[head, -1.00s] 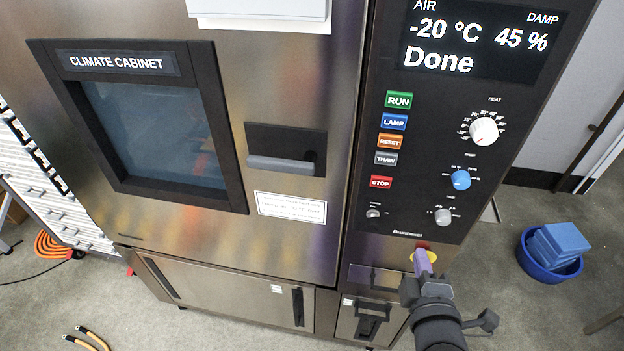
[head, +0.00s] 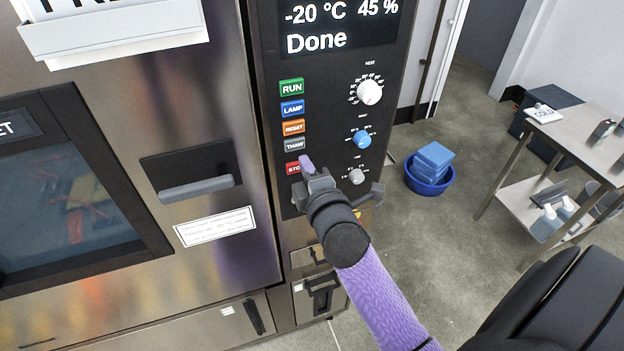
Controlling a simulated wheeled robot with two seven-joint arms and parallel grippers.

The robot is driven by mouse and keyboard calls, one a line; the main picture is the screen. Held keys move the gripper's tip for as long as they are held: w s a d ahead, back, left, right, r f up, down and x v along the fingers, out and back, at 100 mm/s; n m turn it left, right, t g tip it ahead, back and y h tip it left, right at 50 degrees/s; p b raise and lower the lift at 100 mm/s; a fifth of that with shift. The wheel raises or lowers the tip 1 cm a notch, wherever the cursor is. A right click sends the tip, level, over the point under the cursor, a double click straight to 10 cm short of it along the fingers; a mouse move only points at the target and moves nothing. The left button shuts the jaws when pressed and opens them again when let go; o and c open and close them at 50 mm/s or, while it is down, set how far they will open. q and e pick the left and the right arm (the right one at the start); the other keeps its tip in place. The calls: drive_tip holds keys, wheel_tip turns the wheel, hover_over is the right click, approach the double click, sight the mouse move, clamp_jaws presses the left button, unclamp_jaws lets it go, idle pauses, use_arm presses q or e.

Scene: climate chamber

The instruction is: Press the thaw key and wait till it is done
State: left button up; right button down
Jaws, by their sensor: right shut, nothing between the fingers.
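The grey THAW key (head: 294,145) sits on the dark control panel (head: 330,60) of the climate cabinet, between the orange RESET key (head: 293,127) and the red STOP key (head: 293,169). The display (head: 345,25) reads -20 °C, 45 % and Done. My right gripper (head: 306,164) is shut and empty. Its tip is in front of the panel, just below and right of the THAW key, and partly covers the STOP key. I cannot tell whether it touches the panel. My left gripper is not in view.
The cabinet door handle (head: 196,188) is left of the panel. Green RUN (head: 291,87) and blue LAMP (head: 292,108) keys are above, and knobs (head: 369,92) to the right. A blue tub (head: 428,185) and a steel table (head: 590,135) stand on the floor at right.

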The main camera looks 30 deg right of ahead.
idle(0.3)
drive_tip(key=shift+w, duration=0.2)
drive_tip(key=shift+w, duration=0.1)
drive_tip(key=shift+b+x, duration=0.4)
drive_tip(key=shift+x, duration=1.4)
drive_tip(key=p, duration=0.2)
approach(295, 146)
drive_tip(key=shift+w, duration=0.35)
